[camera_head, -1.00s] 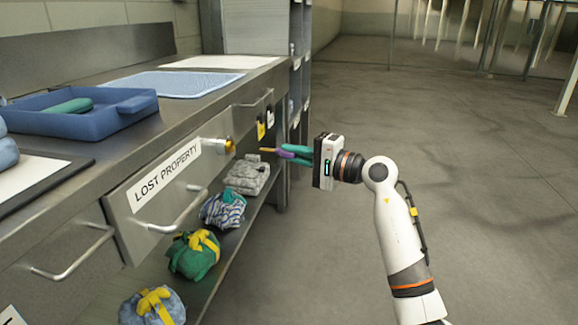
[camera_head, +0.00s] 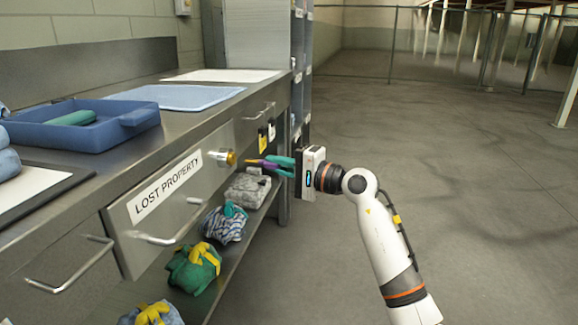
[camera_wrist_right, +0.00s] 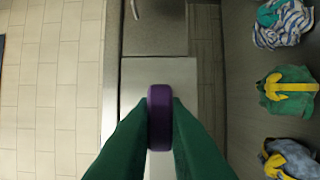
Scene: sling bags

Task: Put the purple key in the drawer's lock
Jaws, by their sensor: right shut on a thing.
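My right gripper (camera_head: 281,165) is shut on the purple key (camera_head: 266,164), with its green fingers on either side of the purple bow. The key's yellowish shaft points left toward the brass lock (camera_head: 226,157) on the drawer front. A small gap seems to show between key tip and lock in the head view. The drawer (camera_head: 150,222) is shut and carries a "LOST PROPERTY" label (camera_head: 167,186). In the right wrist view the purple bow (camera_wrist_right: 160,117) sits between the fingers; the shaft and lock are hidden there. My left gripper is not in view.
A blue tray (camera_head: 143,117) with a green item and a light blue mat (camera_head: 180,97) lie on the metal counter. Bundled bags (camera_head: 193,268) fill the shelf below. Drawer handles (camera_head: 172,236) stick out. The floor at right (camera_head: 480,190) is clear.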

